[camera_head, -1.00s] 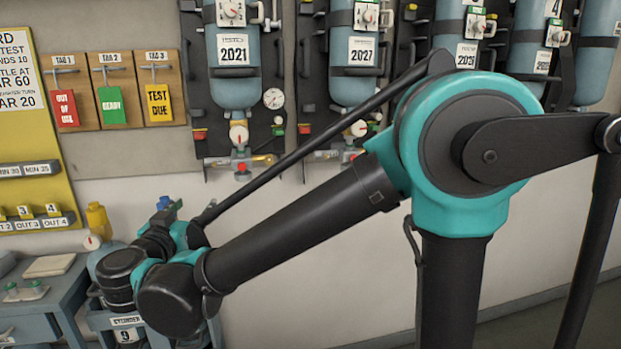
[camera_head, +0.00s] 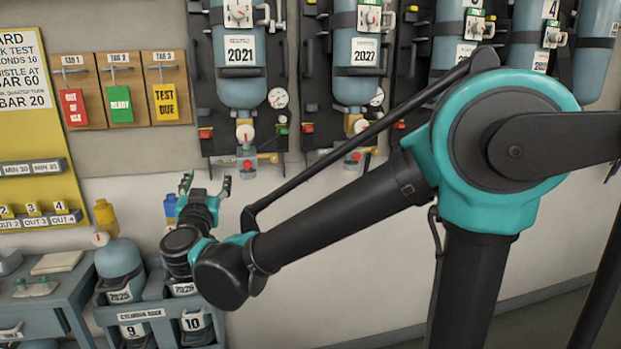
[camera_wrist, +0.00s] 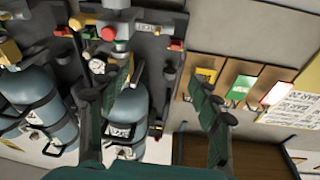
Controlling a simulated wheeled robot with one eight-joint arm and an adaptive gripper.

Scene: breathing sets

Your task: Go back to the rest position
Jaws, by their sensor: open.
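My gripper (camera_head: 206,186) is at the end of my arm in the head view, left of the middle, below the 2021 breathing set. Its two fingers point up and stand apart, with nothing visible between them. In the wrist view my gripper (camera_wrist: 160,88) also shows two green-and-black fingers spread wide, with wall and board behind the gap. A breathing set labelled 2021 (camera_head: 240,70) hangs on its dark backplate above and right of the gripper. No contact with it shows.
A cylinder rack (camera_head: 150,313) with several cylinders stands below the gripper. A grey bench (camera_head: 60,300) is at the far left. Three tags hang on wooden boards, including a green one (camera_head: 120,104). Bare wall lies below the sets.

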